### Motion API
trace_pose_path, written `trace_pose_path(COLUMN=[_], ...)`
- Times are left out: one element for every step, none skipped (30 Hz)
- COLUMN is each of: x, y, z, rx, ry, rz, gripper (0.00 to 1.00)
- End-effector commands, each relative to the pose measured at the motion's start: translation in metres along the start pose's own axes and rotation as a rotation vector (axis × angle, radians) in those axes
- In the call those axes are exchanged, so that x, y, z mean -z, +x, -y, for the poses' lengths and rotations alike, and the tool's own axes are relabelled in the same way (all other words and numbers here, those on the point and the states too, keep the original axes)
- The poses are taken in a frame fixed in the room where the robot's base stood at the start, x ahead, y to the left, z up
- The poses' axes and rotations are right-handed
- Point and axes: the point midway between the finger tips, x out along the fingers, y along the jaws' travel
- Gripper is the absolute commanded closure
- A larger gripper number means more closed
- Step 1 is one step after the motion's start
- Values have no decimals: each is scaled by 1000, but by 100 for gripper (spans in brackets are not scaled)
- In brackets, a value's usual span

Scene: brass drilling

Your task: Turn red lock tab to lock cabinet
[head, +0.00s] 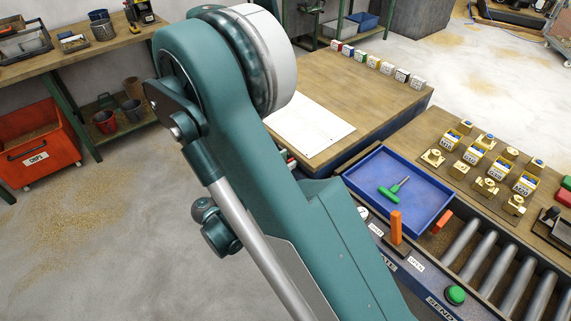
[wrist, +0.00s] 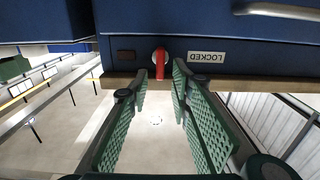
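The red lock tab (wrist: 160,64) shows in the wrist view on the front of the blue cabinet (wrist: 120,18), over a pale round plate. It stands lengthwise up and down in the picture. In the head view my arm hides the lock and the gripper.
A metal handle (wrist: 280,11) juts from the cabinet at upper right in the wrist view. A wooden edge (wrist: 240,84) runs below the lock. In the head view a blue tray (head: 370,170) with a green-handled tool and a roller conveyor (head: 490,262) lie to the right of my arm.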

Motion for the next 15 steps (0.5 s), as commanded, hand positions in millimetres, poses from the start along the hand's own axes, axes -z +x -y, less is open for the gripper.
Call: trace_pose_path(x=[0,0,0,0,0,0,0,0,0,0,0,0,0,0,0], y=[3,4,5,6,6,7,7,7,7,7,7,7,7,7,7], z=[0,0,0,0,0,0,0,0,0,0,0,0,0,0,0], rx=[-1,0,0,0,0,0,0,0,0,0,0,0,0,0,0], ry=[0,0,0,0,0,0,0,0,0,0,0,0,0,0,0], rz=[0,0,0,0,0,0,0,0,0,0,0,0,0,0,0], gripper=[78,78,78,78,78,78,78,78,78,78,78,78,78,79,85])
